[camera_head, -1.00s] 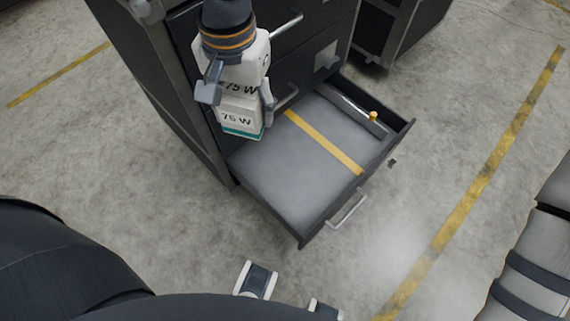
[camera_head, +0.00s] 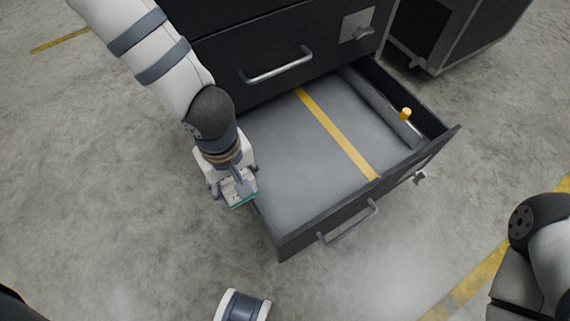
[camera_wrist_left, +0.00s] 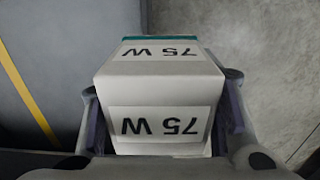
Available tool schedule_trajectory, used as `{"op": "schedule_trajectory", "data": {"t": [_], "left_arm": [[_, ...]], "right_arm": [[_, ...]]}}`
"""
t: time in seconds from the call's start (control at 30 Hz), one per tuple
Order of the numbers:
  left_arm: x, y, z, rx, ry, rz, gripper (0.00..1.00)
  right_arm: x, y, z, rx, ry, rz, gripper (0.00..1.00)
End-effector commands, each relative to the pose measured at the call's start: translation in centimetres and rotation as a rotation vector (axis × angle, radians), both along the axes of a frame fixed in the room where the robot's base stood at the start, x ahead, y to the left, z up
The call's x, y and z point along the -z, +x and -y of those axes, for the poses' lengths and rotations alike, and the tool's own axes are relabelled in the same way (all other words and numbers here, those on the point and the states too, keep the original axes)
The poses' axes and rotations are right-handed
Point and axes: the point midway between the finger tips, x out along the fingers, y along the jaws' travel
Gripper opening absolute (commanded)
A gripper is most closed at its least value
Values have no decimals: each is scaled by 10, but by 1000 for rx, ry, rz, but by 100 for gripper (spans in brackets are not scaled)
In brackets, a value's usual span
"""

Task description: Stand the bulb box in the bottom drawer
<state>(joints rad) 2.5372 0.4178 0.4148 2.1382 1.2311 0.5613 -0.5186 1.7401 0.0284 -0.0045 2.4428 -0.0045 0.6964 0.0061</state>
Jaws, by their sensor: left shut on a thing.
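The bulb box (camera_head: 241,190) is white with a teal edge and is mostly hidden by my gripper in the head view. In the left wrist view the box (camera_wrist_left: 160,95) fills the middle, with "75 W" labels on two faces. My left gripper (camera_head: 234,188) is shut on it, a finger on each side. The bottom drawer (camera_head: 290,190) is pulled open, with a grey floor and a yellow strip (camera_head: 335,132). The box is held near the drawer's left side, overlapping that wall in view. I cannot tell its height above it. My right gripper is out of view.
A grey bar and a yellow-capped item (camera_head: 405,114) lie along the drawer's right side. The drawer floor left of the strip is clear. The drawer above, with its handle (camera_head: 276,66), is shut. A dark cabinet (camera_head: 450,35) stands at the back right.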

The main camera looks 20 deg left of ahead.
Motion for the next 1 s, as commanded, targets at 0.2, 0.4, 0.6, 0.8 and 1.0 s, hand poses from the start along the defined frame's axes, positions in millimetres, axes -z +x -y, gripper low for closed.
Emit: {"op": "schedule_trajectory", "data": {"t": [0.2,0.4,0.6,0.8,1.0], "left_arm": [[36,56,39,0,0,-1,22],[74,82,56,1,-1,-4,22],[90,94,63,1,1,-3,22],[120,95,64,1,1,-1,22],[118,95,64,1,1,1,22]], "right_arm": [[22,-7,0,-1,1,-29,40],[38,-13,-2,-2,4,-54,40],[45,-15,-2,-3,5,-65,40],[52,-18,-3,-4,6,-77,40],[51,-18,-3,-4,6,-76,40]]}}
